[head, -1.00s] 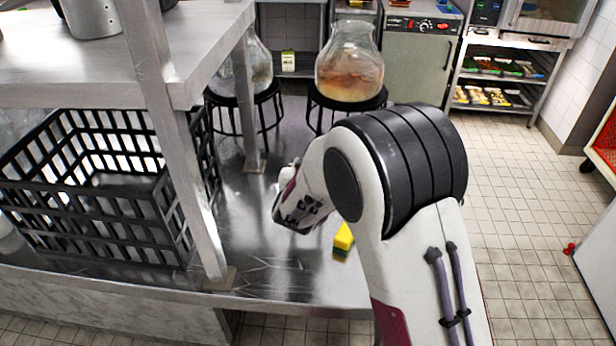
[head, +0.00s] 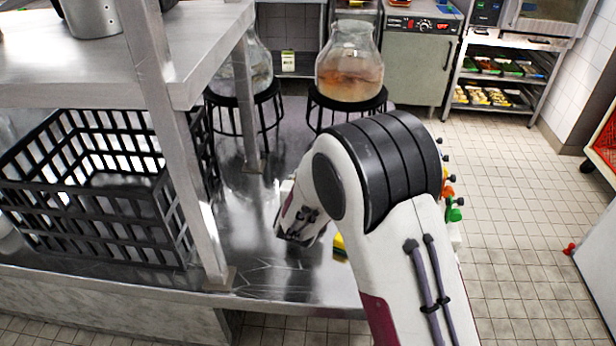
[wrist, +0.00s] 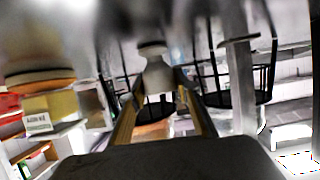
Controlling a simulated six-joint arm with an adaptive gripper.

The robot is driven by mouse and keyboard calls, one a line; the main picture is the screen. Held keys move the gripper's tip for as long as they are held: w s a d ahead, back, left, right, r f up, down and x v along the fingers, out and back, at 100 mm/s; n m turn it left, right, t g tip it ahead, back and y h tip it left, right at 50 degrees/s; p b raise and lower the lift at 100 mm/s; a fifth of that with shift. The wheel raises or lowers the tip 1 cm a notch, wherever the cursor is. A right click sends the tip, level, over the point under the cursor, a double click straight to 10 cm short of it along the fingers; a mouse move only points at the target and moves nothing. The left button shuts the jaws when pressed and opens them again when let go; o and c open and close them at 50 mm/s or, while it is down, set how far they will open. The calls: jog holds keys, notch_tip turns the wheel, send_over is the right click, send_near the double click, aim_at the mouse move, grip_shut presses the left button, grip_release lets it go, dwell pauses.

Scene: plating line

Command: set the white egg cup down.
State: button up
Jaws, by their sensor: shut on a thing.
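The white egg cup (wrist: 154,72) is between my two fingers in the wrist view, near the steel surface at the top of that picture. My gripper (wrist: 161,90) is shut on it. I cannot tell whether the cup touches the steel. In the head view the wrist end of my arm is low over the steel table (head: 255,215); the fingers and the cup cannot be made out there.
A yellow sponge (head: 340,248) lies right of my wrist, partly hidden. A black crate (head: 95,215) and a shelf post (head: 195,190) stand left. Glass jars (head: 349,65) sit on black stools behind. Colored bottles (head: 453,210) show past my arm.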

jog(key=shift+f, duration=0.1)
jog(key=o, duration=1.2)
jog(key=shift+s+r, duration=0.3)
jog(key=shift+v, duration=5.65)
jog(key=shift+f, duration=0.1)
